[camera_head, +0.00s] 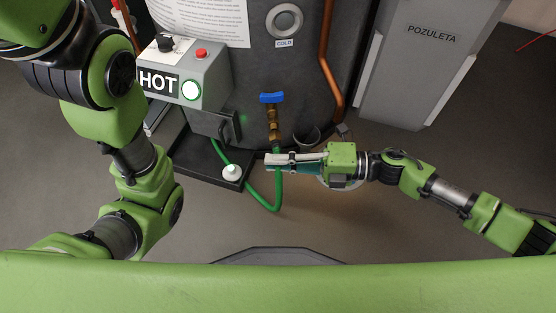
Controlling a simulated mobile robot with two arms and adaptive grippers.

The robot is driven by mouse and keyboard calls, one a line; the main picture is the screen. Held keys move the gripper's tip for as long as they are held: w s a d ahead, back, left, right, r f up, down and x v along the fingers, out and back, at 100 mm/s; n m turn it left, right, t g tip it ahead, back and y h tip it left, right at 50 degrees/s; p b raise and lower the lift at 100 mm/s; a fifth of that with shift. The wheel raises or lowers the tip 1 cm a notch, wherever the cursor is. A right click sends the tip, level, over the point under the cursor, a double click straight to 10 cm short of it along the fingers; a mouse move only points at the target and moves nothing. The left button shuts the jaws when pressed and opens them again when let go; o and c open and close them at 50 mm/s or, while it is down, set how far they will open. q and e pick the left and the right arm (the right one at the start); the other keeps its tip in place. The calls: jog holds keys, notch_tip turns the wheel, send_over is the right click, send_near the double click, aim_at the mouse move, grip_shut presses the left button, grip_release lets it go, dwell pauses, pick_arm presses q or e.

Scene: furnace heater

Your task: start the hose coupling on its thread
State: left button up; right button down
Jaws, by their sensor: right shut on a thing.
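A brass valve (273,122) with a blue handle (271,98) stands out from the front of the dark heater tank, its outlet pointing down. My right gripper (277,160) comes in from the right just below the outlet, shut on the upper end of the green hose (274,200). The coupling at that end is mostly hidden by the fingers, and I cannot tell whether it touches the thread. The hose hangs below the fingers and curves up to the left. My left arm is at the left, but its gripper is out of view.
A grey control box (212,82) marked HOT, with a red button and a lit green one, stands left of the valve. A black tray (205,160) with a white knob-like piece (232,172) lies below it. A copper pipe (327,60) and a grey cabinet (420,60) are right.

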jog(key=shift+w+a+b, duration=0.1)
jog(key=shift+w+b, duration=0.2)
jog(key=shift+w, duration=0.75)
jog(key=c, duration=2)
grip_release()
jog(key=d, duration=0.8)
jog(key=s+d+r, duration=0.1)
jog(key=d, duration=0.3)
jog(key=shift+r, duration=0.1)
